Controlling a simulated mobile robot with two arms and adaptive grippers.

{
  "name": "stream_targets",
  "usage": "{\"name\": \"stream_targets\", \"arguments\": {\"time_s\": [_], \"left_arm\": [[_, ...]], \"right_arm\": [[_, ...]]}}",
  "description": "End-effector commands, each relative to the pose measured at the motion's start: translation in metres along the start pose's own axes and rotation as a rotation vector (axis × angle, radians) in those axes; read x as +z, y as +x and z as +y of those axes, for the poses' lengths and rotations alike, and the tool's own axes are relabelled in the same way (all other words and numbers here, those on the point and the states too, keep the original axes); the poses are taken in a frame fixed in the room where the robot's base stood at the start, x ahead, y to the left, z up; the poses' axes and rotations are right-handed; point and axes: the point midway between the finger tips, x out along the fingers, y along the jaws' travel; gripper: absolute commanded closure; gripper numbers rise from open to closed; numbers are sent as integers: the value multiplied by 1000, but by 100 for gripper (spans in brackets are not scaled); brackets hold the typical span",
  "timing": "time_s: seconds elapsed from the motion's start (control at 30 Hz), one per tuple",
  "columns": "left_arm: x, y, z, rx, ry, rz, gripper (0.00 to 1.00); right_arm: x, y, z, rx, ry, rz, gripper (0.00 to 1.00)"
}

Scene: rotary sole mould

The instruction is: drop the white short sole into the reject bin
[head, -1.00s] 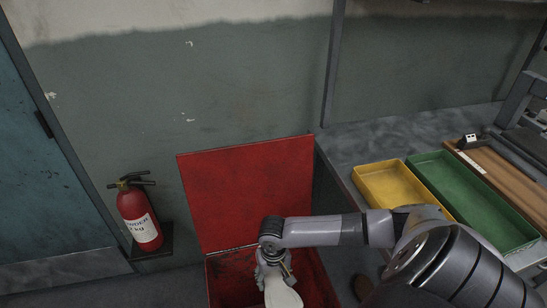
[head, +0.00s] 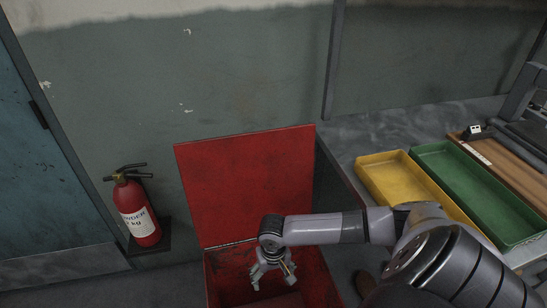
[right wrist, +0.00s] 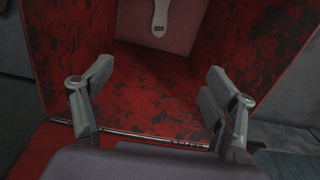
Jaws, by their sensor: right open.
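The red reject bin (head: 318,280) stands on the floor with its lid (head: 245,185) open and leaning back towards the wall. My right gripper (head: 272,279) is over the bin's opening, fingers pointing down. In the right wrist view the gripper (right wrist: 158,80) is open and empty, with the red inner walls of the bin (right wrist: 150,95) around it. The white short sole (right wrist: 160,16) shows inside the bin at that view's top edge, apart from the fingers and partly cut off. I cannot tell whether it rests or is falling. The sole is not visible in the head view. My left gripper is not in view.
A yellow tray (head: 361,168) and a green tray (head: 419,154) sit on the grey bench (head: 375,133) right of the bin. A red fire extinguisher (head: 136,212) stands left of it. The wall is close behind the lid.

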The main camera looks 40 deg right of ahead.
Motion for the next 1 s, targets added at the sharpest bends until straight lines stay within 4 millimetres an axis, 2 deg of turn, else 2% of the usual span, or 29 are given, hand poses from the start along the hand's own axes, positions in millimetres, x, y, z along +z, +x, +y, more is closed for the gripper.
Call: {"name": "stream_targets", "arguments": {"time_s": [0.23, 0.37, 0.47, 0.8, 1.0], "left_arm": [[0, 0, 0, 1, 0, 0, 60], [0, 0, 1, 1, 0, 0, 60], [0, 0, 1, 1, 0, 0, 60], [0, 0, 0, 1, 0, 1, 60], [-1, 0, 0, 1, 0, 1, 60]], "right_arm": [[0, 0, 0, 0, 0, -1, 20], [0, -8, 0, -1, 0, 1, 20], [-1, -23, 0, -1, 0, 3, 20], [-1, -94, 0, 0, -1, 3, 20], [0, -116, 0, -2, 0, 1, 20]]}}
